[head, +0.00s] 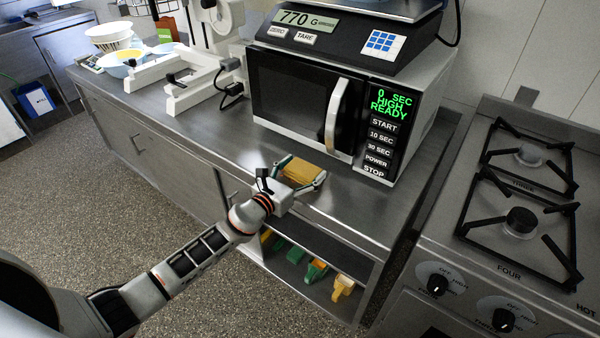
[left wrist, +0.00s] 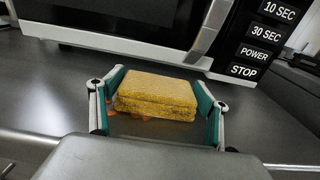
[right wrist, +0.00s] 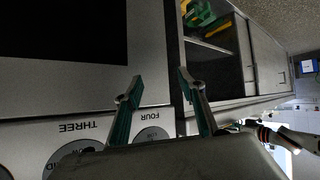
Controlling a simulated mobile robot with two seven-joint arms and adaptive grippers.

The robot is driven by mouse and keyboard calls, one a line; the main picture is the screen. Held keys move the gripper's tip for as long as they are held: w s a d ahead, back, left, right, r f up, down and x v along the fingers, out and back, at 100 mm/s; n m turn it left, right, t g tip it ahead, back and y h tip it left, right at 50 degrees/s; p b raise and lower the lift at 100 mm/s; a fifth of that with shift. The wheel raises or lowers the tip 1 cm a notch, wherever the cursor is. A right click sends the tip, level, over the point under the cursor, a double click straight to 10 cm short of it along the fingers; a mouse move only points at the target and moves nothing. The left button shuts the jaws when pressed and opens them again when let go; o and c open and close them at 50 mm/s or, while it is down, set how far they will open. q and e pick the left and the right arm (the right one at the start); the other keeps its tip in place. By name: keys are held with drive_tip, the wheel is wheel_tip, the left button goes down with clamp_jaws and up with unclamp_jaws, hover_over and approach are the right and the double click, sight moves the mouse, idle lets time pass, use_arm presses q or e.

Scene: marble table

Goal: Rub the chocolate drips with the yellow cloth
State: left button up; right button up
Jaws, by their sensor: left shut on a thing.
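The yellow cloth (head: 303,171) is a folded, thick block on the steel counter in front of the microwave. In the left wrist view the cloth (left wrist: 155,95) lies between the two green-padded fingers. My left gripper (head: 299,178) is shut on it, low at the counter top. Brown-orange drips (left wrist: 136,117) show on the counter along the cloth's near and left edge; the cloth hides any part beneath it. My right gripper (right wrist: 158,88) is open and empty, in front of the stove and the cabinet; it is out of the head view.
The microwave (head: 300,100) stands close behind the cloth, with a scale (head: 345,38) on top. The stove (head: 510,200) is at the right. A white frame-like device (head: 190,80) and bowls (head: 125,60) are further left. The counter left of the cloth is clear.

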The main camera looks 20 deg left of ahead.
sight(287, 171)
use_arm(q)
drive_tip(key=shift+b+x, duration=0.5)
drive_tip(key=shift+x, duration=1.15)
drive_tip(key=shift+r, duration=0.15)
drive_tip(key=shift+w+a+r, duration=0.2)
drive_tip(key=shift+a, duration=0.3)
drive_tip(key=shift+w+a+r, duration=0.2)
drive_tip(key=shift+a, duration=0.25)
drive_tip(key=shift+s+a+f, duration=0.25)
drive_tip(key=shift+s+f, duration=0.15)
drive_tip(key=shift+s, duration=0.15)
drive_tip(key=shift+v, duration=0.8)
drive_tip(key=shift+s+a+f, duration=0.15)
drive_tip(key=shift+s+a, duration=0.05)
drive_tip(key=shift+s, duration=0.55)
drive_tip(key=shift+s+a+f, duration=0.15)
drive_tip(key=shift+s, duration=0.55)
drive_tip(key=shift+s+a+f, duration=0.15)
drive_tip(key=shift+s+a, duration=0.05)
drive_tip(key=shift+s, duration=0.55)
drive_tip(key=shift+w+a, duration=0.35)
drive_tip(key=shift+a, duration=0.5)
drive_tip(key=shift+r+x, duration=0.15)
drive_tip(key=shift+x, duration=0.8)
drive_tip(key=shift+r+x, duration=0.15)
drive_tip(key=shift+x, duration=0.85)
